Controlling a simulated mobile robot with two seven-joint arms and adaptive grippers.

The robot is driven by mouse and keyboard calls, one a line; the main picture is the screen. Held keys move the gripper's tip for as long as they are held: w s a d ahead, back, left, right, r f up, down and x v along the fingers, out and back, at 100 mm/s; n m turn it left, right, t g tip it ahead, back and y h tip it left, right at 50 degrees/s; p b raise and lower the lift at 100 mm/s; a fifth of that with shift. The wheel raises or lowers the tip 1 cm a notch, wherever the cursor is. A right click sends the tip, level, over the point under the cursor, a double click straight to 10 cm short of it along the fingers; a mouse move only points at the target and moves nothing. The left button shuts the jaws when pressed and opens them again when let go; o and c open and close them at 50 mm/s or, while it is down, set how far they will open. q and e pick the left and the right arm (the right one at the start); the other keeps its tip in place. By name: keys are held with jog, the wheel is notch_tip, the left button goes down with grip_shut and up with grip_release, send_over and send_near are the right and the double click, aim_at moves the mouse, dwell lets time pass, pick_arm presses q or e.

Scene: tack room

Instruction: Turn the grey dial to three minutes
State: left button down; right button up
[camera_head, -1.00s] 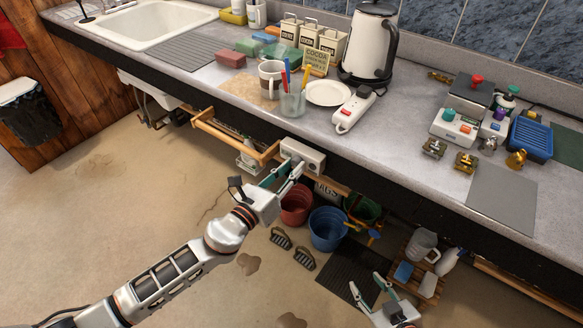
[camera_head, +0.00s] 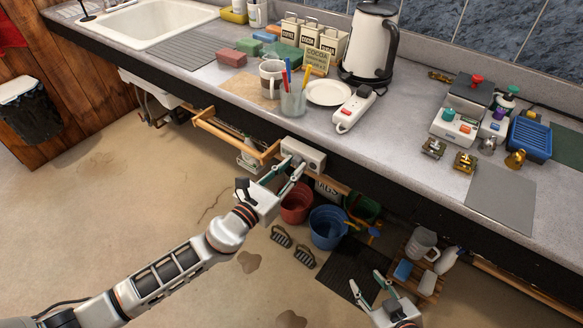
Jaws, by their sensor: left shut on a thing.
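A pale grey timer box (camera_head: 306,152) is mounted at the counter's front edge, below the white power strip. My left gripper (camera_head: 292,166) is at the left part of its front face, with its fingers shut on the grey dial. The fingers hide most of the dial, and I cannot read its setting or any marks. My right gripper (camera_head: 373,288) is open and empty, low in the picture, over the floor near the dark mat and apart from the timer.
A wooden rail (camera_head: 232,137) sticks out left of the timer. Red (camera_head: 296,205) and blue (camera_head: 328,229) buckets stand below it. The white power strip (camera_head: 354,110) and kettle (camera_head: 369,45) are on the counter above. The floor at the left is largely clear.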

pick_arm(q)
jog(key=c, duration=1.8)
grip_release()
jog(key=v, duration=1.2)
